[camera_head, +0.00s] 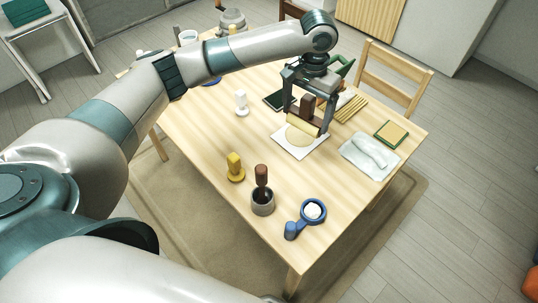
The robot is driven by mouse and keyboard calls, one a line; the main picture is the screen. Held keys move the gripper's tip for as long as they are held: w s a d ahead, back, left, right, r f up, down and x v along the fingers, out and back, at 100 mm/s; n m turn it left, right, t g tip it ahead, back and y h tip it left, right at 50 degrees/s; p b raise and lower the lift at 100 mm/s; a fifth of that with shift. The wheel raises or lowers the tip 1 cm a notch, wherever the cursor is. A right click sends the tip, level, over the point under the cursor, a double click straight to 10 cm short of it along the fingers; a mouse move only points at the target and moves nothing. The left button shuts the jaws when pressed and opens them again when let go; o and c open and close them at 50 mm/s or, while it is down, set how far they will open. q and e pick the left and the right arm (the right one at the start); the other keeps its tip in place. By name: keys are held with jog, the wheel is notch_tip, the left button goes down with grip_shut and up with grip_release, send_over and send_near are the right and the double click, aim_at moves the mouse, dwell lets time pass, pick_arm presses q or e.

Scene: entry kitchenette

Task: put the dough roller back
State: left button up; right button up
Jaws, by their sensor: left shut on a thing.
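The dough roller (303,123) has a pale yellow cylinder and a brown upright handle. My left gripper (309,110) is shut on it from above, with its dark fingers on either side. The roller is over a round, flat piece of dough (299,138) on a white square board (289,147). I cannot tell whether the roller touches the dough. My right gripper is not in view.
On the wooden table (205,130) stand a yellow stamp (235,168), a grey cup (262,204) holding a brown-handled tool, a blue scoop (313,211) and a white stamp (241,103). A light tray (367,160) and a green-edged block (391,134) are at right.

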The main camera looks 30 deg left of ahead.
pick_arm(q)
jog(key=w+a+f+m, duration=0.1)
jog(key=w+f, duration=0.5)
jog(key=f, duration=0.2)
jog(key=shift+w+a+f+m+b, duration=0.15)
jog(key=shift+w+a+m+b, duration=0.1)
jog(key=shift+w+m+b, duration=0.15)
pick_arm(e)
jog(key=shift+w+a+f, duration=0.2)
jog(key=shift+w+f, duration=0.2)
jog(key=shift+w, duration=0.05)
